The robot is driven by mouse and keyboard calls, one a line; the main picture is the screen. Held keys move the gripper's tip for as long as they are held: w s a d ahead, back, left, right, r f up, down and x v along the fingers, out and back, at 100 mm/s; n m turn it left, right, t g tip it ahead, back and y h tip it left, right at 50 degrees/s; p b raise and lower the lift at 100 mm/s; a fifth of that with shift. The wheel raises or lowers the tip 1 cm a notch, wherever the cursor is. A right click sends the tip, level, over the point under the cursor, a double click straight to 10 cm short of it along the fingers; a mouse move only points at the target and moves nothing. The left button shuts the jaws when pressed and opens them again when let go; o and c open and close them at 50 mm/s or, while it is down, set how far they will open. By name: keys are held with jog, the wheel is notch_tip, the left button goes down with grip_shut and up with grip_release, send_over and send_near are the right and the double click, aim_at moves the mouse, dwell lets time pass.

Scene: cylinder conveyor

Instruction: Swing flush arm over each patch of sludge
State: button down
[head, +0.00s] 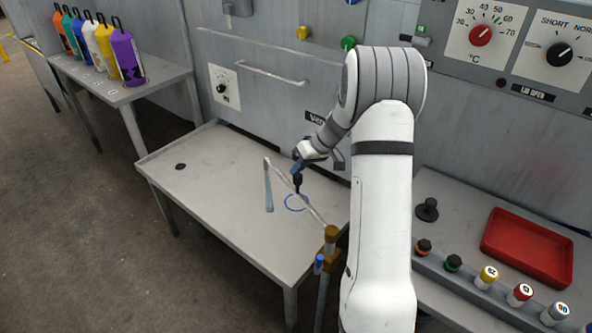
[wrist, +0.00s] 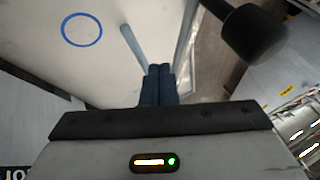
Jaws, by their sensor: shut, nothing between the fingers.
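The flush arm (head: 314,213) is a thin pale bar on a brass-coloured post (head: 331,236), reaching over the grey table. From its far end a pale blue stream or tube (head: 268,190) hangs down; it also shows in the wrist view (wrist: 134,45). A black knob (head: 297,184) sits on the bar, large in the wrist view (wrist: 256,36). A dark patch (head: 180,166), perhaps sludge, lies on the table's left. A blue ring (head: 296,203) is marked beneath the bar. My gripper (head: 296,170) is shut and empty, close to the knob; the wrist view shows its fingers together (wrist: 159,70), apart from it.
The table (head: 240,225) is mostly bare, with a machine panel (head: 270,95) behind it. A side table with coloured bottles (head: 105,50) stands at the upper left. A red tray (head: 527,246) and several capped vials (head: 487,277) are at the right.

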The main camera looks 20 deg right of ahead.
jog(key=w+d+v, duration=0.1)
jog(key=v, duration=1)
jog(key=shift+d, duration=0.55)
jog(key=shift+s+f, duration=0.1)
jog(key=shift+f, duration=0.05)
